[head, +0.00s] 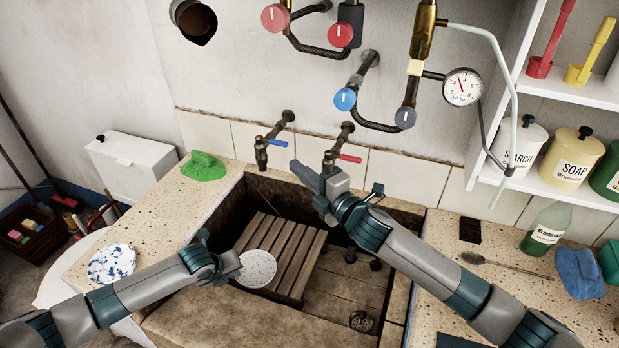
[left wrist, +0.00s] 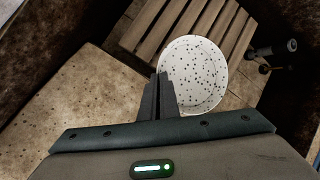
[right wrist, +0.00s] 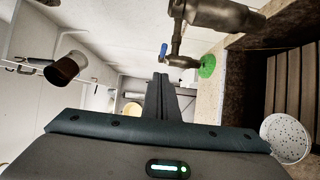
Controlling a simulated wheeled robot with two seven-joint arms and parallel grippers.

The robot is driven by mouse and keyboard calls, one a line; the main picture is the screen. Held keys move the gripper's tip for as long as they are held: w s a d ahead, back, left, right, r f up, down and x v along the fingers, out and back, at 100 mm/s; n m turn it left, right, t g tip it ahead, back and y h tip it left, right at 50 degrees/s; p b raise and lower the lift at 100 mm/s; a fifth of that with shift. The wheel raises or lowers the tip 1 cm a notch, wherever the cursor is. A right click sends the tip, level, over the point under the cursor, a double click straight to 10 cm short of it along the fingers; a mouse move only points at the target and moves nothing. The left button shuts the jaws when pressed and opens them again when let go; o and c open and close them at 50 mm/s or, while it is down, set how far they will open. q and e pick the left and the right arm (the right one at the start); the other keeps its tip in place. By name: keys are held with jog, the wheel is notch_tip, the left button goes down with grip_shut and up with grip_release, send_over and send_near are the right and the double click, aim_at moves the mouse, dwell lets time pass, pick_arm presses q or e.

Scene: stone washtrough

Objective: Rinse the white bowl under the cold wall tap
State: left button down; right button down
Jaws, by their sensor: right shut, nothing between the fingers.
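The white bowl (head: 257,268), speckled with dark dots, is held over the left part of the stone trough (head: 272,325). My left gripper (head: 234,264) is shut on its left rim; the left wrist view shows the bowl (left wrist: 195,75) at the fingertips (left wrist: 163,78). The cold wall tap (head: 261,155) has a blue lever (head: 278,142) pointing right; the right wrist view also shows this blue lever (right wrist: 163,50). I see no water at its spout. My right gripper (head: 300,171) is shut and empty, in front of the wall between the two taps.
A tap with a red lever (head: 349,158) stands just right of the cold tap, close to my right gripper. A slatted wooden rack (head: 287,250) lies in the trough.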

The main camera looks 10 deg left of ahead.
jog(key=d, duration=0.1)
jog(key=s+d, duration=0.1)
jog(key=shift+d, duration=0.3)
dwell(0.3)
